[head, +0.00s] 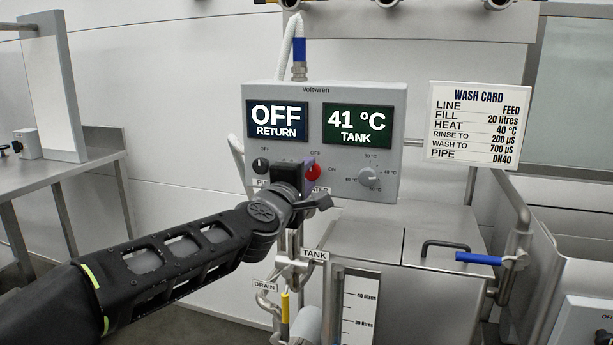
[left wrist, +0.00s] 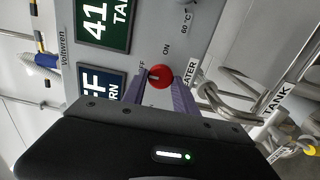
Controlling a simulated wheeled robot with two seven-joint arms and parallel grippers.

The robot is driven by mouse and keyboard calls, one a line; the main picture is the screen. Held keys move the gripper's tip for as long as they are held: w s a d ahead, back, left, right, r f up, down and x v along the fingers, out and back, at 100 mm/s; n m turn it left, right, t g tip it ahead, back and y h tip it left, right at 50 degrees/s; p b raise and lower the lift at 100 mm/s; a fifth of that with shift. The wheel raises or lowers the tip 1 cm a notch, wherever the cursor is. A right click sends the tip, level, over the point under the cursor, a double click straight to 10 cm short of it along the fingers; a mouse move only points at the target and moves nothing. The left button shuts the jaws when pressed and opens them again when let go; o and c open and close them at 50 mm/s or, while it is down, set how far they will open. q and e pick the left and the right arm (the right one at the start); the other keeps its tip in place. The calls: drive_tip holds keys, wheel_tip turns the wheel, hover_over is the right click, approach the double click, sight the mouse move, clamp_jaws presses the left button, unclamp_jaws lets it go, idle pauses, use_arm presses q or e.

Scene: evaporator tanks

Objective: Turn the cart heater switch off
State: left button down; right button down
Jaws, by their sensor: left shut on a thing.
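The heater switch is a red round knob (head: 314,173) on the front of a grey control box (head: 293,95), between an OFF and an ON label. My left gripper (head: 307,170) is at the knob and partly hides it and the HEATER label below. In the left wrist view, the red knob (left wrist: 160,76) sits between the purple fingertips of the left gripper (left wrist: 161,88), which are shut on it. A small mark on the knob seems to lie on the side toward OFF, but it is too small to be sure. My right gripper is in neither view.
The box's displays read OFF RETURN (head: 277,119) and 41 °C TANK (head: 357,124). A black knob (head: 261,165) is left of the gripper, and a grey dial (head: 368,176) is to its right.

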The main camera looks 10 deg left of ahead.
use_arm(q)
drive_tip(key=c, duration=1)
unclamp_jaws()
drive_tip(key=s, duration=0.7)
drive_tip(key=shift+s+a, duration=0.25)
drive_tip(key=shift+s, duration=0.15)
